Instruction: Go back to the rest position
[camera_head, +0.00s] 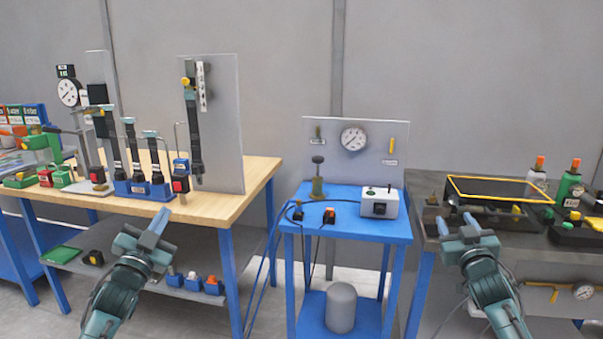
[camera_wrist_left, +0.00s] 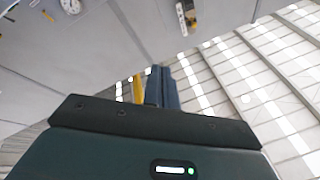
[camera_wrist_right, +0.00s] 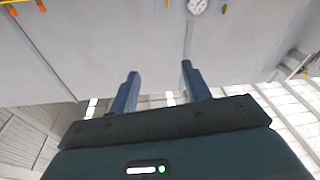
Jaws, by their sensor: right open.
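My left gripper (camera_head: 158,222) is raised in front of the wooden workbench (camera_head: 235,190), its fingers pointing up and forward. In the left wrist view its two fingers (camera_wrist_left: 161,88) lie side by side with no clear gap, and nothing is seen held. My right gripper (camera_head: 456,222) is raised in front of the dark bench at the right. In the right wrist view its fingers (camera_wrist_right: 158,88) stand well apart with nothing between them.
A blue stand (camera_head: 345,223) with a white box (camera_head: 378,203) and a gauge panel (camera_head: 375,152) stands between my arms. A black tray with a yellow rim (camera_head: 500,194) and bottles (camera_head: 569,183) are on the dark bench (camera_head: 430,184). Several fixtures stand on the wooden bench.

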